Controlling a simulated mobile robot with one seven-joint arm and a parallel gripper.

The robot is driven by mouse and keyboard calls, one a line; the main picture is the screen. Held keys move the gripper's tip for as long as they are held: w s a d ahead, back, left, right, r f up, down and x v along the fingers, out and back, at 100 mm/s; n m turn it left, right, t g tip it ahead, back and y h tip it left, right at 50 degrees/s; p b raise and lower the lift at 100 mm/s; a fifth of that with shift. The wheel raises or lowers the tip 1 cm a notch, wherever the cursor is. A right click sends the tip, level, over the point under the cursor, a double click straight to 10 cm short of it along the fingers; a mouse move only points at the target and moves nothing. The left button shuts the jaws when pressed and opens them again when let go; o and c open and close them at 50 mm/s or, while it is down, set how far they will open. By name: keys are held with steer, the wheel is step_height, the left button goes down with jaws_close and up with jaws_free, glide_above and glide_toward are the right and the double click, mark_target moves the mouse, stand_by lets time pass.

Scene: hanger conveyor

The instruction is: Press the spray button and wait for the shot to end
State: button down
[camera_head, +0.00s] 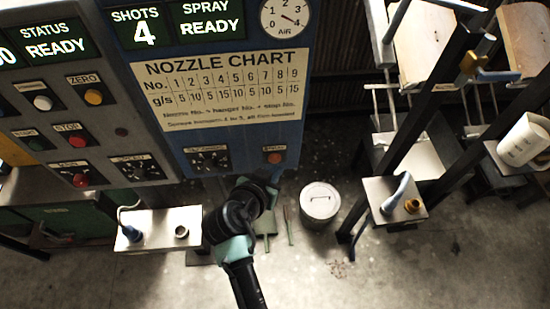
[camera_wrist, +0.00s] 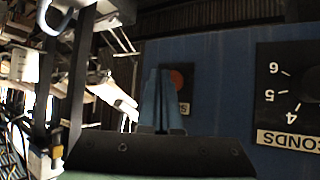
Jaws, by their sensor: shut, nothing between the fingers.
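The spray button (camera_head: 274,158) is a small orange button on a dark plate, low at the right of the blue panel. In the wrist view the button (camera_wrist: 177,80) looks red and sits just right of my fingertips, partly behind them. My gripper (camera_head: 276,177) is just below the button plate in the head view. In the wrist view my gripper (camera_wrist: 160,76) shows blue fingers shut together, with nothing between them. I cannot tell whether the fingertips touch the button. The spray display (camera_head: 207,17) reads READY and the shots display (camera_head: 141,27) reads 4.
A seconds dial (camera_head: 208,159) sits left of the button, and it also shows large in the wrist view (camera_wrist: 290,95). A nozzle chart (camera_head: 222,84) is above. A lidded can (camera_head: 320,203) stands on the floor. Dark posts (camera_head: 415,135) with small shelves stand at right.

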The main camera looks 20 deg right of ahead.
steer(key=shift+w, duration=0.15)
steer(key=shift+w+d+b, duration=0.1)
steer(key=shift+w+b, duration=0.2)
steer(key=shift+w+d+b, duration=0.15)
steer(key=shift+w+b, duration=0.15)
steer(key=shift+w, duration=0.15)
stand_by(0.7)
stand_by(0.3)
steer(key=shift+s+a+p, duration=0.25)
steer(key=shift+s+p, duration=0.05)
steer(key=shift+s, duration=0.55)
steer(key=s, duration=0.2)
steer(key=s+a+p, duration=0.1)
steer(key=s, duration=0.1)
steer(key=shift+s+a, duration=0.2)
steer(key=shift+s, duration=0.2)
stand_by(0.5)
